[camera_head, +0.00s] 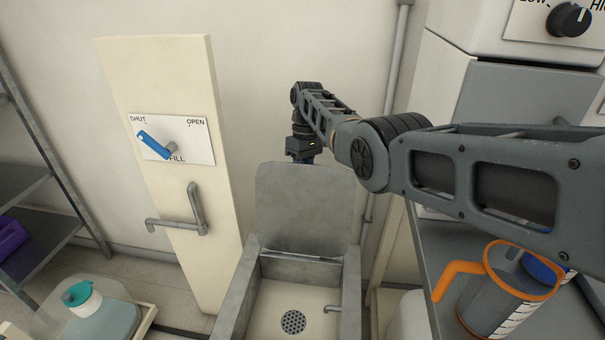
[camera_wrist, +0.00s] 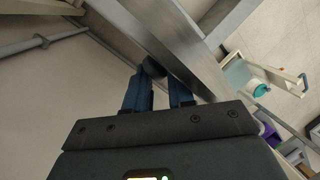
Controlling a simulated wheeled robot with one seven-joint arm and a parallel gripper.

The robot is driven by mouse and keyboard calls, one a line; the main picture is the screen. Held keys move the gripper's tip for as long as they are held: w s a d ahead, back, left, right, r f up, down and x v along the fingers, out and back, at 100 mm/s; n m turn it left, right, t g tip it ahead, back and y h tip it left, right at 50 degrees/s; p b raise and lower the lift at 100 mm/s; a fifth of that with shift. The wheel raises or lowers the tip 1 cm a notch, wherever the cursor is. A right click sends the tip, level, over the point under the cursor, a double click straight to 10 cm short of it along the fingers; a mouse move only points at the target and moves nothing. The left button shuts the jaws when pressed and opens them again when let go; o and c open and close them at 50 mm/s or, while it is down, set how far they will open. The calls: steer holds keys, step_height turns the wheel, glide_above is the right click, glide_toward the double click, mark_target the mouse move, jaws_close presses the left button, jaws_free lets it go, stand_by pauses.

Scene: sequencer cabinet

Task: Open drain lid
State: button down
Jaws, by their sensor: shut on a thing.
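The drain lid (camera_head: 303,210) is a grey metal plate. In the head view it stands raised, nearly upright, at the back of the drain basin (camera_head: 248,290), with the basin open below it. My gripper (camera_head: 303,158) is at the lid's top edge, mostly behind it. In the wrist view my gripper's two blue fingers (camera_wrist: 160,92) close around a small dark piece beside a long metal strip, which looks like the lid's edge. The exact contact is partly hidden.
A cream post with a blue valve lever (camera_head: 155,146) and a spout (camera_head: 193,213) stands left of the basin. A jug with an orange rim (camera_head: 505,290) is on the right counter, under my arm. A teal-capped bottle (camera_head: 80,297) is at lower left.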

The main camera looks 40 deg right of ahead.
steer(key=shift+s+d+f+g, duration=0.15)
steer(key=shift+s+d+f, duration=0.15)
steer(key=shift+s, duration=0.15)
steer(key=shift+s+d+f+g, duration=0.15)
steer(key=shift+s+f, duration=0.15)
steer(key=shift+s, duration=0.1)
steer(key=c, duration=0.9)
jaws_free()
steer(key=shift+d, duration=0.1)
steer(key=shift+o, duration=0.2)
steer(key=v, duration=0.8)
steer(key=shift+w+r+b, duration=0.2)
steer(key=shift+r+b, duration=0.05)
steer(key=shift+b, duration=0.05)
steer(key=shift+w, duration=0.15)
